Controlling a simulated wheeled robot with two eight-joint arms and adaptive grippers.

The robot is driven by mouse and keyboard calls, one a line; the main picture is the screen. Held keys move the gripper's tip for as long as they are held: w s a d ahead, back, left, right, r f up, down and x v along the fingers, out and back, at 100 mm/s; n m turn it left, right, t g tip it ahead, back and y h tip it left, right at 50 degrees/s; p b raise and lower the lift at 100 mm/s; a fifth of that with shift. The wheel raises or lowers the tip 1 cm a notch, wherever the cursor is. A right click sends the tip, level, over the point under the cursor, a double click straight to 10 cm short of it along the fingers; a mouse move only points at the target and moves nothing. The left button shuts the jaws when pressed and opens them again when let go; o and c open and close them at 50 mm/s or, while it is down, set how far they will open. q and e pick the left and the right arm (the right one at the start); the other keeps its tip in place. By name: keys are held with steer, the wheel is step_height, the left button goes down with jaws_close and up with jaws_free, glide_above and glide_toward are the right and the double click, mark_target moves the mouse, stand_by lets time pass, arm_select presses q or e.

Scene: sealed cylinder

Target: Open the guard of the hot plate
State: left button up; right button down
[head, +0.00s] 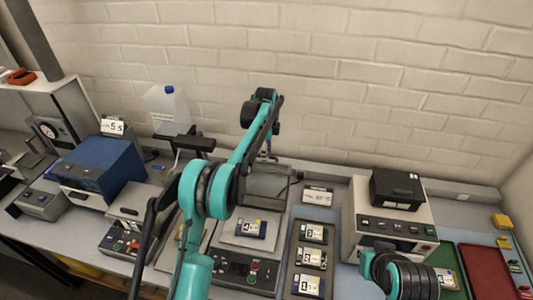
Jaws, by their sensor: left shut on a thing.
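The hot plate (249,270) stands at the middle front of the bench, with a dark control panel that carries a red and a green button. A card or board with a white label (252,228) lies on its plate. A grey panel, which looks like its guard (268,185), stands up at the back of the plate. My left gripper (268,157) is at the top edge of this panel, small and partly hidden by my arm, and shut on it. My left arm covers the plate's left side. My right arm shows at the lower right; its gripper is out of view.
A tray with several labelled boards (312,258) lies right of the hot plate. Further right stand a beige device with a black box (397,188) and a red mat (488,270). A blue device (100,168) and a bottle (168,108) are at left. A brick wall closes the back.

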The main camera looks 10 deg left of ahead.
arm_select(q)
step_height(320, 180, up, 12)
steer(key=shift+s, duration=0.35)
steer(key=shift+f, duration=0.1)
steer(key=s+a+f+n+t+b, duration=0.1)
steer(key=s+n+t+b, duration=0.1)
steer(key=s+n+b, duration=0.5)
steer(key=s+a+f+n+t+b, duration=0.1)
steer(key=s+a+f+n+b, duration=0.15)
steer(key=s, duration=0.95)
steer(key=s+f+n+t+b, duration=0.1)
steer(key=s+f+n+b, duration=0.1)
steer(key=s+f, duration=0.4)
steer(key=s+f+n+t+b, duration=0.1)
steer(key=s+f+n+b, duration=0.2)
steer(key=s+f, duration=0.3)
steer(key=s+f+n+t+b, duration=0.1)
steer(key=s+f+n+b, duration=0.2)
steer(key=s+f, duration=0.3)
steer(key=shift+s+a+f+n+t, duration=0.15)
steer(key=shift+s+a+f+n, duration=0.1)
steer(key=shift+s, duration=0.2)
steer(key=shift+s+a+f+n+t, duration=0.1)
steer(key=shift+s+a+n+t, duration=0.1)
steer(key=shift+s, duration=0.2)
